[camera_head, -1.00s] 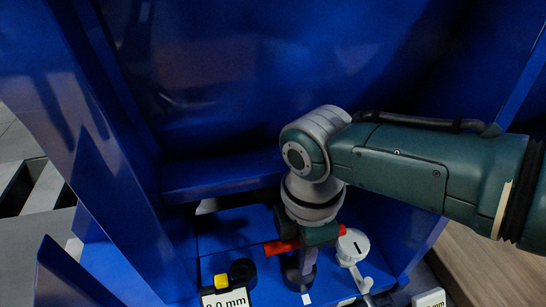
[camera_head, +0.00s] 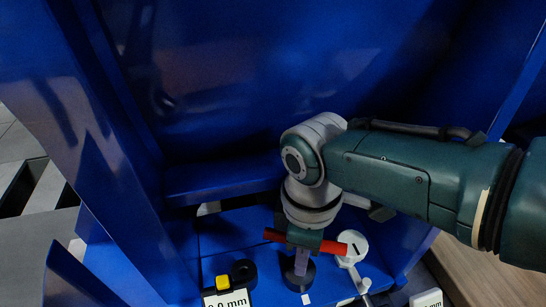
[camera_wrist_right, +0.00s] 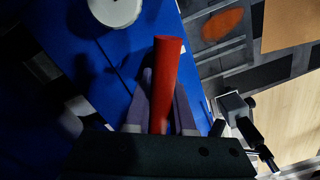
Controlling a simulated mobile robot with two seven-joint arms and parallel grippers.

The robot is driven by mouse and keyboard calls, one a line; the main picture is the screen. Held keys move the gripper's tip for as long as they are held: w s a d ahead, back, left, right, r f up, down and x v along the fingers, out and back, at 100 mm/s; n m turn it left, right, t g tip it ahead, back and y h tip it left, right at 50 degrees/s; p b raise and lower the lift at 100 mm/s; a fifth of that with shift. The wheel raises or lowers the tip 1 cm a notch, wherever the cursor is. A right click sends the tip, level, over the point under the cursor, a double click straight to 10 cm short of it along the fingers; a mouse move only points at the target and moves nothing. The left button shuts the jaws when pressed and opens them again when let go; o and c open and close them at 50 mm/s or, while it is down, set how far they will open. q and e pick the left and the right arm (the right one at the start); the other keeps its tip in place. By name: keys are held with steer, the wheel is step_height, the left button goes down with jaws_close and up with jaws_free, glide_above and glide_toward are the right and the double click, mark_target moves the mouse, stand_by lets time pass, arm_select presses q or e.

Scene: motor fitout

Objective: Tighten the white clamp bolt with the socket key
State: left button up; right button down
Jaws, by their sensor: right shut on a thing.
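My right gripper (camera_head: 301,262) points down over the blue shelf and is shut on the red bar handle of the socket key (camera_head: 330,246). The red bar sticks out on both sides of the gripper, and it also lies between the two fingers in the wrist view (camera_wrist_right: 166,80). The lower end of the key is hidden by the gripper. A dark round base (camera_head: 298,284) stands below the fingers. A white round part with a dark slot (camera_head: 353,243) is just right of the gripper; I cannot tell whether it is the clamp bolt. My left gripper is out of view.
A "0.0 mm" display (camera_head: 227,302) with a yellow block (camera_head: 222,283) and a black ring (camera_head: 244,272) stands left of the gripper. Another white label (camera_head: 428,299) is at the lower right. Tall blue walls (camera_head: 240,75) enclose the back and sides.

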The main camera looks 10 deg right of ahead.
steer(key=shift+m, duration=1.1)
steer(key=shift+r+m, duration=0.1)
steer(key=shift+m, duration=1.3)
steer(key=m, duration=0.2)
steer(key=shift+m+p, duration=0.3)
steer(key=shift+m, duration=0.1)
steer(key=shift+n, duration=0.3)
